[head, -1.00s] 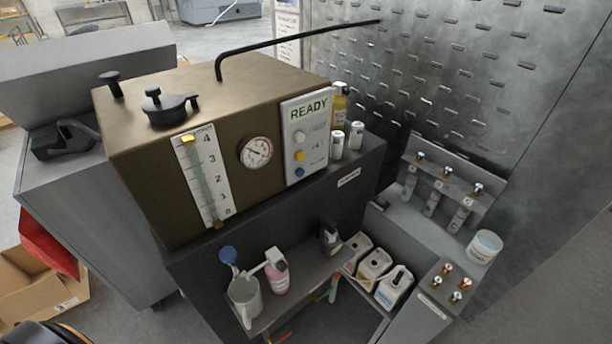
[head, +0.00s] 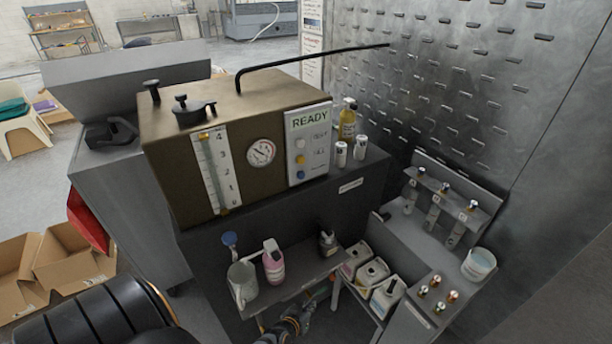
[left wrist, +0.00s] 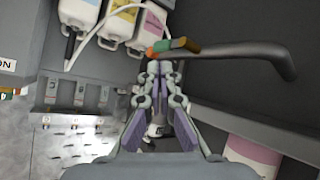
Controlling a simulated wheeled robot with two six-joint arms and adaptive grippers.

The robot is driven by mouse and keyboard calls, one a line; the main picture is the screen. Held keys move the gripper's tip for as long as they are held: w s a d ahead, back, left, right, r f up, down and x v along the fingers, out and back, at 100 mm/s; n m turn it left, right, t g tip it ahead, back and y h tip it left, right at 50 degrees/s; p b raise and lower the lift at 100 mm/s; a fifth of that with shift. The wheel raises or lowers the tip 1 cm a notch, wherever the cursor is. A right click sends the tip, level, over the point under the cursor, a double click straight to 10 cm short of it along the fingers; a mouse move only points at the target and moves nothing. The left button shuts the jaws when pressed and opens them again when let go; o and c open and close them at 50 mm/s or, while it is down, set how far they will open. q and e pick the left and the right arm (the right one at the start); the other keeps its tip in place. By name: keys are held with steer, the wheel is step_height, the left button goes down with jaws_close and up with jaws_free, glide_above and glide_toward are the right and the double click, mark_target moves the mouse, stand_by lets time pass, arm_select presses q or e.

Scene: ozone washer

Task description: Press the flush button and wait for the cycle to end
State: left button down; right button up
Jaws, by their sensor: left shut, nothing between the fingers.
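The brown washer (head: 195,165) stands on a dark cabinet. Its white control panel (head: 308,152) shows READY in green, above a white button (head: 300,144), a yellow button (head: 300,160) and a blue button (head: 301,174). The small labels beside them are unreadable, so I cannot tell which is flush. My left gripper (head: 298,318) is low at the bottom of the head view, below the panel and near the shelf front. In the left wrist view its fingers (left wrist: 160,66) are together and empty, close to a dark curved bar with an orange and green end (left wrist: 172,47). My right gripper is not in view.
The shelf (head: 290,292) below the washer holds a grey jug (head: 242,283), a pink bottle (head: 273,264) and a dark bottle (head: 327,244). White canisters (head: 372,272) stand right of it. A yellow bottle (head: 347,122) and white cans stand beside the panel. Cardboard boxes (head: 68,258) lie at left.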

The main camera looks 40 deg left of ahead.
mark_target(301, 175)
arm_select(q)
steer(key=w+a+r+n+t+y+p, duration=0.1)
steer(key=w+r+n+t+y, duration=0.1)
steer(key=r, duration=1)
steer(key=w+a+r+n+t+y, duration=0.2)
steer(key=w+r+n, duration=0.2)
steer(key=w+r, duration=0.3)
steer(key=w+a+r+n+t+y+p, duration=0.1)
steer(key=w+a+r+n+t+y, duration=0.1)
steer(key=r, duration=1.5)
steer(key=shift+w+a+n+p, duration=0.15)
steer(key=shift+w+n+p, duration=0.2)
steer(key=shift+w+n, duration=0.7)
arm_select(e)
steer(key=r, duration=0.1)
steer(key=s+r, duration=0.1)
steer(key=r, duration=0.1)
arm_select(q)
steer(key=shift+w+r, duration=0.1)
steer(key=w+a, duration=0.3)
steer(key=a, duration=0.5)
steer(key=shift+w+b, duration=0.15)
steer(key=shift+b, duration=0.2)
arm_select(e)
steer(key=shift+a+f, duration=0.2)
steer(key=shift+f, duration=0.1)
